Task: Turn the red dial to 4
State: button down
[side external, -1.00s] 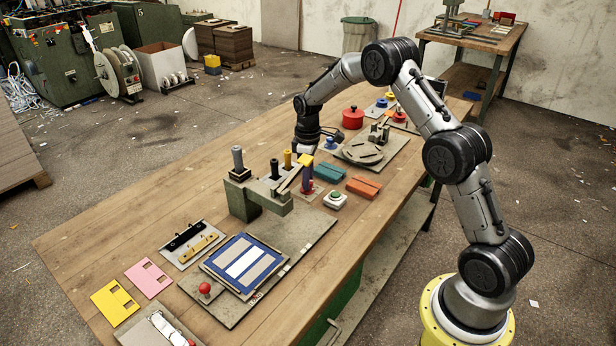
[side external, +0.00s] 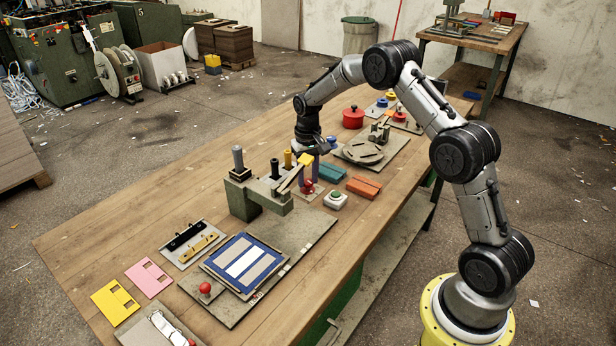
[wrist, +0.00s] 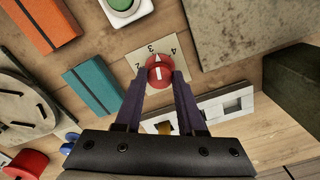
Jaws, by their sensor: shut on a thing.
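The red dial (wrist: 160,72) sits on a small pale plate (wrist: 140,62) with printed numerals; 2, 3 and 4 can be read around its rim. My gripper (wrist: 159,77) is shut on the dial, with one purple finger on each side of it. A white line shows on the dial's top, pointing roughly toward the 3 and 4 side; its exact reading is hard to tell. In the side external view the dial (side external: 307,186) is a small red shape low between the fingers, partly hidden.
Teal (side external: 331,172) and orange (side external: 363,187) blocks and a green push button (side external: 335,199) stand close to the dial. A green-grey fixture with upright posts (side external: 240,195) stands to the left. Bare tabletop lies along the table's left side.

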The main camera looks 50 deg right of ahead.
aim_at(308, 181)
jog(key=shift+r+m, duration=0.1)
jog(key=shift+m, duration=0.7)
jog(key=c, duration=0.5)
grip_release()
notch_tip(308, 181, up, 14)
